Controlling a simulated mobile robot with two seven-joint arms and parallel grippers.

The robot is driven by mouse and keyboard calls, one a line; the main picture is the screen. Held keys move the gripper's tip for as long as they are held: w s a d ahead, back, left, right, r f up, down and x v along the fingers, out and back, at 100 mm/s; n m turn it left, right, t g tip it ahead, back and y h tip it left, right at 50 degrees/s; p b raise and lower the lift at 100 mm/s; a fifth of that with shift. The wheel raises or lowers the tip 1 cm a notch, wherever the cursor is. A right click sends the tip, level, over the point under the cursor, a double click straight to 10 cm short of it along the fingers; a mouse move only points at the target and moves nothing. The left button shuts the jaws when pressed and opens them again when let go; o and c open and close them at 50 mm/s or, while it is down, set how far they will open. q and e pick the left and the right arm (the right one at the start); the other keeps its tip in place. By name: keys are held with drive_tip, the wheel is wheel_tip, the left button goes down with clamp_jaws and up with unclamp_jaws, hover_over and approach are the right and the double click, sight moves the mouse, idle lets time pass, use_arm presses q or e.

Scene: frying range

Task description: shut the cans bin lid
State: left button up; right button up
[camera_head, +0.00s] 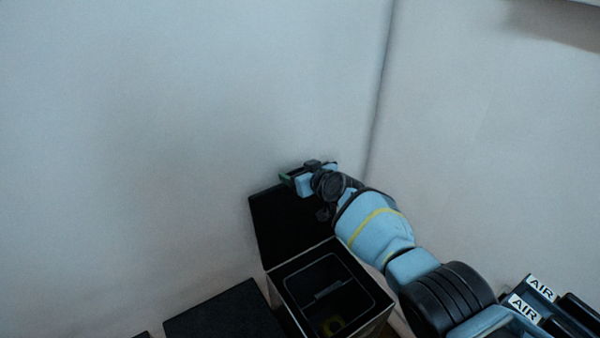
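A bin (345,325) with its lid open stands at the bottom centre; I see no label naming it as the cans bin. Its black lid (288,232) stands up at the back, close to the wall. The dark inside shows a square inner rim and something yellow low down. My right gripper (287,178) is at the top edge of the raised lid, beside its upper right part. The fingertips are small and dark, so I cannot tell if they are open or touch the lid. My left gripper is not in view.
A black, flat-topped box or bin (225,312) stands left of the open bin, and a dark corner of another thing (142,335) shows further left. Pale walls (180,120) meet in a corner behind.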

drive_tip(key=c, duration=0.9)
drive_tip(key=shift+o, duration=0.2)
drive_tip(key=shift+s, duration=0.1)
drive_tip(key=shift+d, duration=0.1)
